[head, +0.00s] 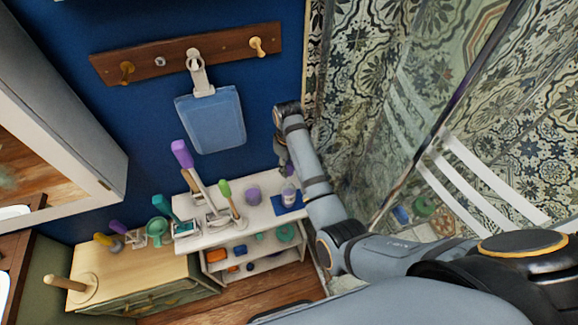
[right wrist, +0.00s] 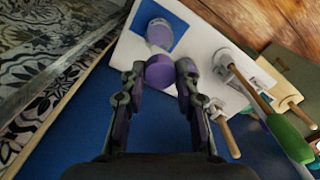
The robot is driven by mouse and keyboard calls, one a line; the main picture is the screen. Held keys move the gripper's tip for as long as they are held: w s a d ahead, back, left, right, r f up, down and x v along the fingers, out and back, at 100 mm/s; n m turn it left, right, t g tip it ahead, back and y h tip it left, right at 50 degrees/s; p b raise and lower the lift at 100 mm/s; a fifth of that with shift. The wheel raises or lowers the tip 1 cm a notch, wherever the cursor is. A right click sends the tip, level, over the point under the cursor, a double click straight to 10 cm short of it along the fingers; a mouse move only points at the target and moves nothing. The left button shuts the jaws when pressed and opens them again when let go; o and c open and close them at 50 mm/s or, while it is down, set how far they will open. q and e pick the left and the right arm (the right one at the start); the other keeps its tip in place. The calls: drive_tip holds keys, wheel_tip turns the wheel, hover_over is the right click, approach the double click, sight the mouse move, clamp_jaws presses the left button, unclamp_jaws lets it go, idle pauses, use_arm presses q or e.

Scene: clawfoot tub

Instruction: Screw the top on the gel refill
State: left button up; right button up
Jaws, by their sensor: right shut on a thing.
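The gel refill (head: 288,195) is a pale bottle standing upright on a blue mat (head: 299,206) at the right end of the white shelf. It also shows in the right wrist view (right wrist: 159,34), with its mat (right wrist: 181,36) around it. My right gripper (head: 285,164) is above and close to the bottle. In the right wrist view its fingertips (right wrist: 160,75) are shut on the purple top (right wrist: 160,72). The top appears just in front of the bottle there; I cannot tell whether they touch. My left gripper is not in view.
A green-handled tool (head: 228,196) and a purple-handled brush (head: 184,158) stand farther left. The blue wall rises behind; a glass panel is at right.

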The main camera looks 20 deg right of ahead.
drive_tip(key=shift+w+d+f, duration=0.1)
drive_tip(key=shift+w+f, duration=0.15)
drive_tip(key=shift+f, duration=0.45)
wheel_tip(320, 180, down, 2)
drive_tip(key=shift+f+b, duration=0.1)
drive_tip(key=shift+b, duration=0.35)
drive_tip(key=shift+f, duration=0.65)
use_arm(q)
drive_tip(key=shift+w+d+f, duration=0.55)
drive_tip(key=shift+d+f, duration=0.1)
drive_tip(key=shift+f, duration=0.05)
use_arm(e)
drive_tip(key=shift+f, duration=0.1)
